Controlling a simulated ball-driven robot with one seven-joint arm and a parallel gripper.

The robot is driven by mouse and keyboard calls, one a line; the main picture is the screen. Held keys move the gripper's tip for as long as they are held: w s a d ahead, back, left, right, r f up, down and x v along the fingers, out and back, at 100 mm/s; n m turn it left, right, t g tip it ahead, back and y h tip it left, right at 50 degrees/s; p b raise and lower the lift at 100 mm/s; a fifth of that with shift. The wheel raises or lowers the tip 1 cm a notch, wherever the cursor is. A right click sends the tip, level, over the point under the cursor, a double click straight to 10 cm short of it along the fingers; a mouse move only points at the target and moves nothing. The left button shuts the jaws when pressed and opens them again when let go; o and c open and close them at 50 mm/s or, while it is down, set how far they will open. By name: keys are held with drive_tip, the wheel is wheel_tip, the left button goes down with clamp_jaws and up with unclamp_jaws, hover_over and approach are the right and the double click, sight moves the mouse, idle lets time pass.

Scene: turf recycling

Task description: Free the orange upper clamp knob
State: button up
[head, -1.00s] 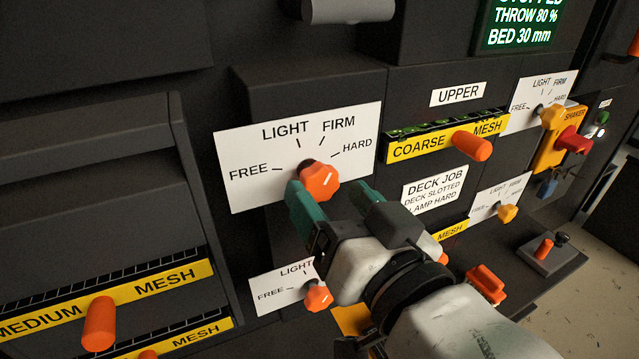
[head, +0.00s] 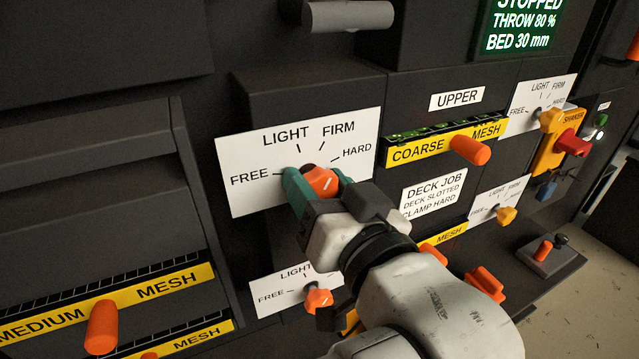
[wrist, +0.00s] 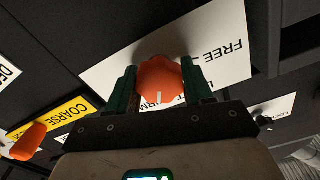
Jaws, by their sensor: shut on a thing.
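The orange upper clamp knob (head: 321,182) sits on a white plate (head: 245,192) marked FREE, LIGHT, FIRM and HARD. In the head view, its pale mark slants up and right, toward the FIRM and HARD side; I cannot tell which exactly. My gripper (head: 317,184) is shut on this knob, with one green finger on each side. In the wrist view, the knob (wrist: 159,82) lies between both fingers of my gripper (wrist: 158,75), and FREE is readable to its upper right. My fingers and wrist hide part of the knob and plate.
Below is another orange knob (head: 318,298) with its own scale. An orange handle (head: 470,150) juts from the COARSE MESH strip at right, and another (head: 101,327) from MEDIUM MESH at lower left. A grey bar (head: 348,15) protrudes above. The display (head: 522,28) reads STOPPED.

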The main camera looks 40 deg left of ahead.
drive_tip(key=c, duration=0.4)
drive_tip(key=shift+n, duration=0.7)
drive_tip(key=n+b, duration=0.1)
drive_tip(key=n, duration=0.2)
drive_tip(key=shift+n, duration=0.4)
drive_tip(key=n+b, duration=0.2)
drive_tip(key=n, duration=0.2)
drive_tip(key=shift+n, duration=0.3)
drive_tip(key=n+b, duration=0.4)
drive_tip(key=n, duration=0.2)
drive_tip(key=shift+f, duration=0.1)
drive_tip(key=n+b, duration=0.3)
drive_tip(key=n, duration=0.2)
drive_tip(key=shift+s, duration=0.15)
drive_tip(key=shift+a+n+b, duration=0.1)
drive_tip(key=shift+n+b, duration=0.2)
drive_tip(key=o, duration=1)
